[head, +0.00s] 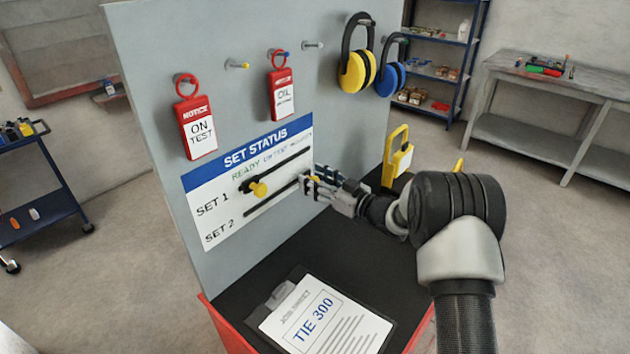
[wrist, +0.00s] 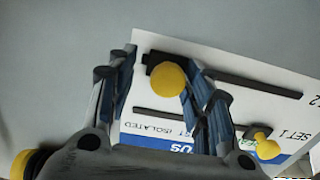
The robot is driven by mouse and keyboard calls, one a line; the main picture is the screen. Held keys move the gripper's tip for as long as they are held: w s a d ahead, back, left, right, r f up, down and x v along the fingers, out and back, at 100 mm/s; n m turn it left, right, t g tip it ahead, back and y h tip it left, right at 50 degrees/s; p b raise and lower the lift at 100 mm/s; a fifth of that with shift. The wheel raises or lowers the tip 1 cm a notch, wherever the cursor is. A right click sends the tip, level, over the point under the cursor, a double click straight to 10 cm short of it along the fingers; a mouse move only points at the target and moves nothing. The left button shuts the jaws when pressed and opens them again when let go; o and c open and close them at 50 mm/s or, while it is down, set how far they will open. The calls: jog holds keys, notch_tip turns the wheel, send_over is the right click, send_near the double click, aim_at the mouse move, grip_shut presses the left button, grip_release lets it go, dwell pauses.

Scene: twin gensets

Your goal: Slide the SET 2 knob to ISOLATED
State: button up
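The white SET STATUS panel (head: 222,228) is on an upright grey board, with dark slots for SET 1 and SET 2. The SET 2 knob (wrist: 170,77) is yellow on a black slider, at the left end of its slot in the upside-down wrist view, the ISOLATED side. My gripper (wrist: 162,60) is open with its fingers either side of this knob. The right finger looks close to it or touching, and a gap shows on the left. In the head view my gripper (head: 308,184) mostly hides the knob. The SET 1 knob (head: 259,188) is at the READY end.
A yellow padlock-shaped item (head: 397,160) stands behind my arm. A clipboard (head: 325,318) lies on the black ledge below. Space in front of the panel's left part is clear.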

jog(key=shift+s, duration=0.1)
jog(key=v, duration=1.2)
jog(key=shift+f, duration=0.1)
